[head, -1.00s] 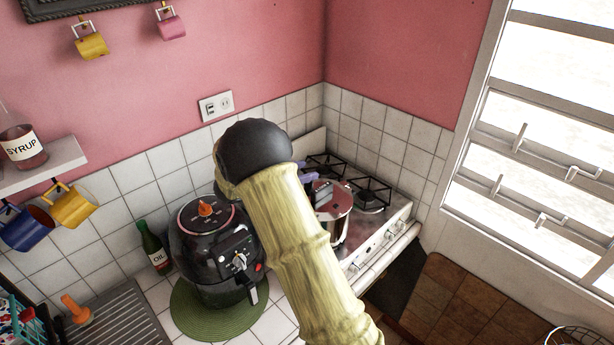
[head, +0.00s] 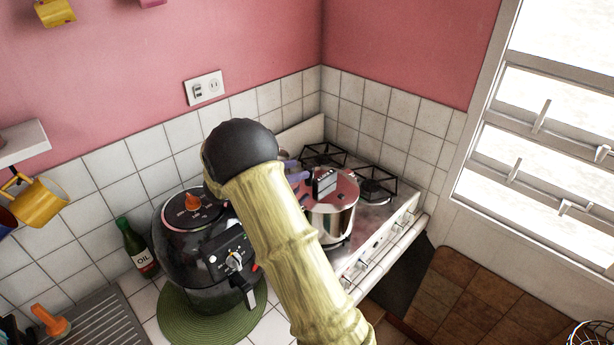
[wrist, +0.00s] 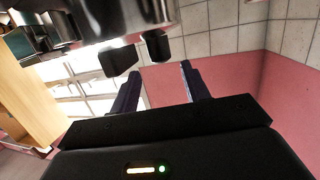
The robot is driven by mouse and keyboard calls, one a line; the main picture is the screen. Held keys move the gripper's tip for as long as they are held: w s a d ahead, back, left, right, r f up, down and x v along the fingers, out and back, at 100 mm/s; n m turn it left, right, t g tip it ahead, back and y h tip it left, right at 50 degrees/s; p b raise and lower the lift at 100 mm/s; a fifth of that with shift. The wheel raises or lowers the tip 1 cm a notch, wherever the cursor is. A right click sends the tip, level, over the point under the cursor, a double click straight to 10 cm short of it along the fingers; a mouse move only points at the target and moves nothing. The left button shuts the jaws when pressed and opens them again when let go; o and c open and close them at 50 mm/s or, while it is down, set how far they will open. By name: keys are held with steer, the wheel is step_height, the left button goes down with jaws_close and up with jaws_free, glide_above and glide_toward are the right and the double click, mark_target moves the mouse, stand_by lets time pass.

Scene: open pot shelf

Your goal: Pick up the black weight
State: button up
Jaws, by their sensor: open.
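A black block with pale marks, seemingly the black weight (head: 325,183), stands on the lid of a shiny steel pot (head: 333,222) on the stove. My gripper (head: 298,171) shows as purple fingers just left of it, partly hidden behind my arm. In the wrist view the picture is turned over. My gripper's fingers (wrist: 160,69) are apart with nothing between them. Two dark blocks hang below the steel pot (wrist: 140,12) there, a left one (wrist: 118,60) and a right one (wrist: 158,46), beyond the fingertips. I cannot tell which is the weight.
The stove (head: 385,212) has black grates around the pot. A black air fryer (head: 205,250) stands on a green mat (head: 180,322) to the left, with an oil bottle (head: 138,248) beside it. Tiled walls close in behind.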

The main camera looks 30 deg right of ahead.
mark_target(307, 169)
steer(key=shift+s+d, duration=0.1)
steer(key=shift+d+p, duration=0.6)
steer(key=shift+d, duration=0.1)
steer(key=shift+w+d+f, duration=0.2)
steer(key=shift+d+f, duration=0.05)
steer(key=shift+d, duration=0.1)
steer(key=p+x, duration=0.2)
steer(key=x, duration=0.1)
steer(key=p+x, duration=0.1)
steer(key=x, duration=0.1)
steer(key=shift+w+a+f+p, duration=0.1)
steer(key=shift+w+f+p, duration=0.1)
steer(key=shift+f+p, duration=0.1)
steer(key=shift+s+d, duration=0.1)
steer(key=shift+d, duration=0.2)
steer(key=shift+s+a, duration=0.1)
steer(key=shift+a+f, duration=0.15)
